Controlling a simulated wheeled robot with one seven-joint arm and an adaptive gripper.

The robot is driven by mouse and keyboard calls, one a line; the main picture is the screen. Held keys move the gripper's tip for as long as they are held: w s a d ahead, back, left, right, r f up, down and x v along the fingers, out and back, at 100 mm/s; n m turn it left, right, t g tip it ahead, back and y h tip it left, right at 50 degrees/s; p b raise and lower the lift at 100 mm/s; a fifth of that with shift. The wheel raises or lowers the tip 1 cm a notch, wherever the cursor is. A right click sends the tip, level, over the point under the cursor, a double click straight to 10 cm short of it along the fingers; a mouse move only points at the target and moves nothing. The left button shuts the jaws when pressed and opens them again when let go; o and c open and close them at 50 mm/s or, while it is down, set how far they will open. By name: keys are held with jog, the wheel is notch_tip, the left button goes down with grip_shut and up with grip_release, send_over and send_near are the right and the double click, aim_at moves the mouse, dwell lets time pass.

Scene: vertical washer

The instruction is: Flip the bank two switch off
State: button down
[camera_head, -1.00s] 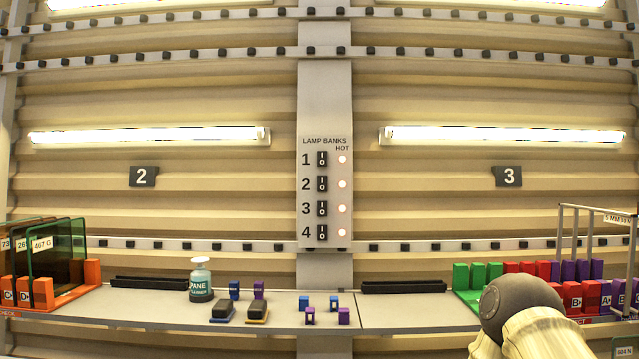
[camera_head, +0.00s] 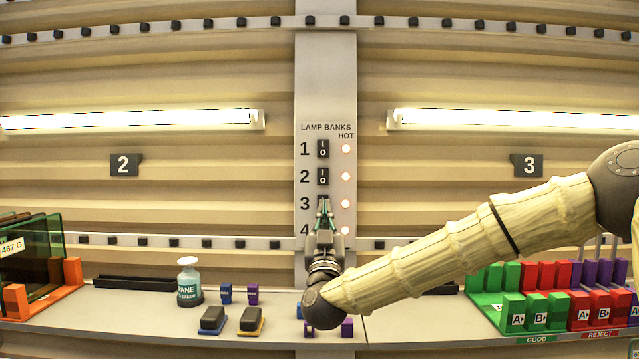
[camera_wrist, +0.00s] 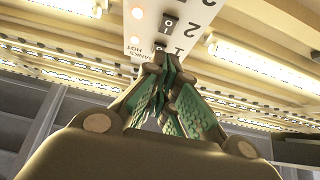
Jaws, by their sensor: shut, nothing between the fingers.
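The lamp banks panel (camera_head: 345,124) is on a pale vertical post, with numbered black rocker switches in a column. The bank two switch (camera_head: 323,176) is second from the top; its tilt is too small to tell. The bank two light (camera_head: 346,176) glows. My gripper (camera_head: 323,203) is shut and empty, pointing up. In the head view its tips are just below the bank two switch and cover part of the bank three switch; contact is unclear. The wrist view shows my gripper's tips (camera_wrist: 168,62) near the panel and its switches.
The shelf below holds a cleaner bottle (camera_head: 189,282), dark blocks and small coloured pieces. An orange rack with glass panes (camera_head: 30,250) is at left. Green and red racks (camera_head: 530,300) are at right, beyond my arm. Lit lamp tubes (camera_head: 130,119) run along the wall.

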jog(key=p, duration=0.5)
send_near(323, 170)
notch_tip(323, 170, up, 3)
jog(key=shift+w+r+p, duration=0.1)
jog(key=shift+w+p, duration=0.7)
jog(key=shift+w, duration=0.3)
jog(key=shift+w+f+p, duration=0.25)
jog(key=shift+w+p, duration=0.15)
jog(key=shift+w, duration=0.45)
